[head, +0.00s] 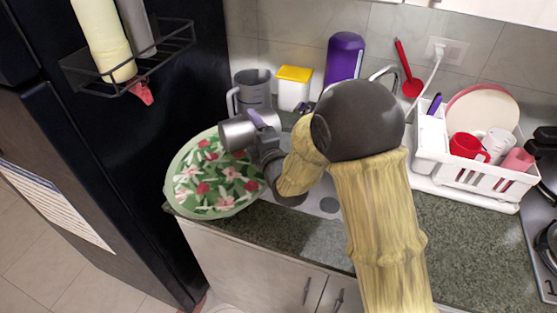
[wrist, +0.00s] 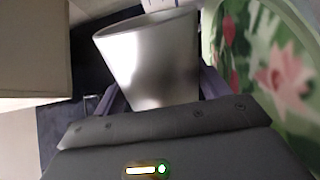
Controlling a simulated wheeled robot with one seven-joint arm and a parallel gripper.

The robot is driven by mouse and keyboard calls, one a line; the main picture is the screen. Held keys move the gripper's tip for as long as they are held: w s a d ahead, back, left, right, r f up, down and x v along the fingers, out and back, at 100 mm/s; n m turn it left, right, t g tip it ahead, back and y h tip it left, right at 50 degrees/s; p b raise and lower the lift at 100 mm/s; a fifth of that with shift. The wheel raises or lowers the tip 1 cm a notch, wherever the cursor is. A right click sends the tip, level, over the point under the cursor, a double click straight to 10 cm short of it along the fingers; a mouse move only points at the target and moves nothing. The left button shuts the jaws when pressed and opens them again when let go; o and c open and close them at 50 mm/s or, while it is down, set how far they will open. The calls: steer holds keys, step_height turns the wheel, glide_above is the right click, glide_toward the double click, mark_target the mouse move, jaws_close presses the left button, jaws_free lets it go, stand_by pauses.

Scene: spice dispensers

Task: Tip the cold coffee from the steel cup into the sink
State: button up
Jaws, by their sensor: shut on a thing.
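The steel cup (head: 236,133) is held up over the left end of the counter and looks tipped on its side in the head view. In the wrist view the cup (wrist: 152,62) fills the space between the fingers; its inside and any coffee are hidden. My gripper (head: 257,124) is shut on the cup's wall, with a dark purple finger on each side in the wrist view.
A round floral tray (head: 185,190) lies below and left of the cup. Behind stand a grey pitcher (head: 251,90), a yellow-lidded container (head: 294,90) and a purple container (head: 344,58). A faucet (head: 382,74) rises behind my arm. A dish rack (head: 470,180) stands right; the black fridge (head: 150,180) borders the left.

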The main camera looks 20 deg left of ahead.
steer(key=shift+w+d+f+m+b, duration=0.1)
steer(key=shift+f+m+b, duration=0.05)
steer(key=shift+m+b, duration=0.35)
steer(key=shift+r+n+p, duration=0.4)
steer(key=shift+p, duration=0.35)
steer(key=n+p, duration=0.1)
steer(key=s+a+r+n+p, duration=0.1)
steer(key=n+p, duration=0.1)
steer(key=shift+s+a+f+n, duration=0.2)
steer(key=shift+a+f+n, duration=0.15)
steer(key=shift+f, duration=0.25)
steer(key=shift+d, duration=0.1)
